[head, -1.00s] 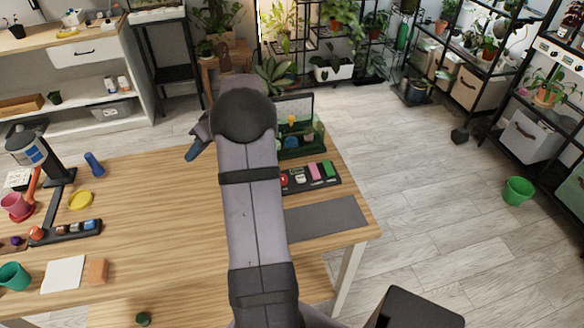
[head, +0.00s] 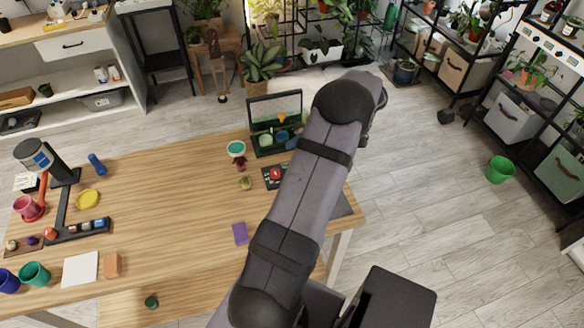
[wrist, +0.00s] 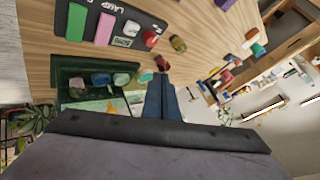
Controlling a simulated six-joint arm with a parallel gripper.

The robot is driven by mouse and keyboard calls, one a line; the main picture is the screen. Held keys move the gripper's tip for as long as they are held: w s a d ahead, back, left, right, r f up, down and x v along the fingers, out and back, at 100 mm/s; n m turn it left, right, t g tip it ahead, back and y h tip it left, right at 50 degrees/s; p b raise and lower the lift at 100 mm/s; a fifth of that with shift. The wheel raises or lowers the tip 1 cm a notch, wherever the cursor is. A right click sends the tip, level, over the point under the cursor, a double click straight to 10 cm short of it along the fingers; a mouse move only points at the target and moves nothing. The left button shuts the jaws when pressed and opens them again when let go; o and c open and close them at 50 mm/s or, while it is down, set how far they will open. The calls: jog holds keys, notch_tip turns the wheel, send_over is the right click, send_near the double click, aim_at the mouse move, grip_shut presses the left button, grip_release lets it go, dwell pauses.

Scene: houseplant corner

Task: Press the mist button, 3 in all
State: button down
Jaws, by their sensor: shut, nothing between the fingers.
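A black control panel (head: 270,178) lies on the table, mostly hidden behind my arm in the head view. There its red button (head: 275,174) shows. In the wrist view the panel (wrist: 88,14) shows a red round button (wrist: 150,38), a whitish button (wrist: 131,28), a pink block (wrist: 104,28) and a green block (wrist: 76,22). One label reads "LAMP"; another is too small to read surely, so I cannot tell which is the mist button. My gripper (wrist: 162,78) is shut and empty, its blue fingers apart from the panel. It is hidden in the head view.
A green terrarium case (head: 262,148) with a raised clear lid stands behind the panel. A purple block (head: 240,233) lies in front. The table's middle is mostly clear.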

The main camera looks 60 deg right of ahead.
jog(key=shift+f, duration=0.15)
dwell(0.3)
notch_tip(320, 180, down, 7)
jog(key=b, duration=0.4)
jog(key=shift+f, duration=0.2)
jog(key=shift+f+b, duration=0.45)
jog(key=shift+f, duration=0.15)
jog(key=shift+f, duration=0.1)
dwell(1.5)
jog(key=shift+f+b, duration=0.3)
jog(key=shift+b, duration=0.25)
jog(key=shift+f+b, duration=0.55)
dwell(0.6)
jog(key=shift+r, duration=0.2)
jog(key=shift+r+p, duration=0.45)
jog(key=shift+r, duration=0.35)
jog(key=shift+r, duration=0.1)
